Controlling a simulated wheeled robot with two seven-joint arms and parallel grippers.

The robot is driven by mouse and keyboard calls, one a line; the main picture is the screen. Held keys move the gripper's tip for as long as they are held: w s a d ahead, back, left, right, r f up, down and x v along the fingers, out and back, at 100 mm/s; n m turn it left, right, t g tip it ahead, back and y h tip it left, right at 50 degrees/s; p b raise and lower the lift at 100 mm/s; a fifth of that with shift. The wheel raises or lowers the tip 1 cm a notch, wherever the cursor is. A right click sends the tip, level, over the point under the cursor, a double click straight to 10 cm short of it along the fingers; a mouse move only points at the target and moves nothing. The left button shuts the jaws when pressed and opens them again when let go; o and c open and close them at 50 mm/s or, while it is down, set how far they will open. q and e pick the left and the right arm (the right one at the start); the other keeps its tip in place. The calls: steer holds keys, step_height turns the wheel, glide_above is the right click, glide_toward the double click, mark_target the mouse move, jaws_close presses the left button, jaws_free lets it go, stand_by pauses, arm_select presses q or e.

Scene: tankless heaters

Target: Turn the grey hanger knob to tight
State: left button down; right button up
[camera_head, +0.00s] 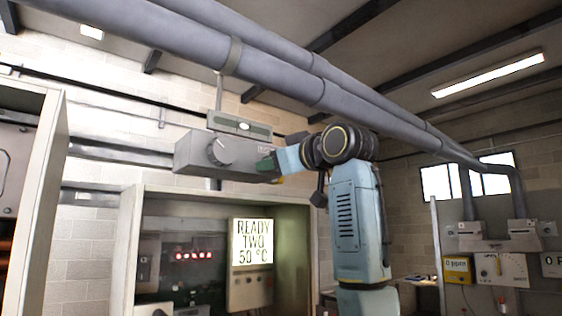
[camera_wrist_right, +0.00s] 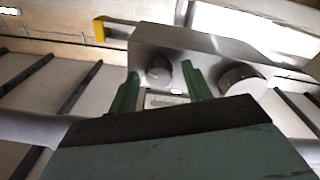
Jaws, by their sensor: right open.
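A grey metal box (camera_head: 230,156) hangs under the overhead pipes. A large round grey knob (camera_head: 220,150) is on the left of its front face; it also shows in the right wrist view (camera_wrist_right: 243,80). A smaller dark grey knob (camera_wrist_right: 158,70) is on the same box, seen between my fingers in the wrist view. My right gripper (camera_head: 264,164) is at the box's right end in the head view, hiding that part. Its green fingers (camera_wrist_right: 160,88) are open and apart, with nothing held. Contact with the smaller knob cannot be told. My left gripper is out of view.
Thick grey pipes (camera_head: 285,80) run overhead above the box. A lit panel (camera_head: 252,241) reading "READY TWO 50 °C" sits in an open cabinet below. A yellow part (camera_wrist_right: 100,28) sticks out at the box's end. A panel with gauges (camera_head: 500,269) stands at the right.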

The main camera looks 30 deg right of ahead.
steer(key=s+f+b, duration=0.1)
steer(key=s+b, duration=0.4)
steer(key=s, duration=0.8)
steer(key=shift+s+d, duration=0.15)
steer(key=shift+d, duration=0.3)
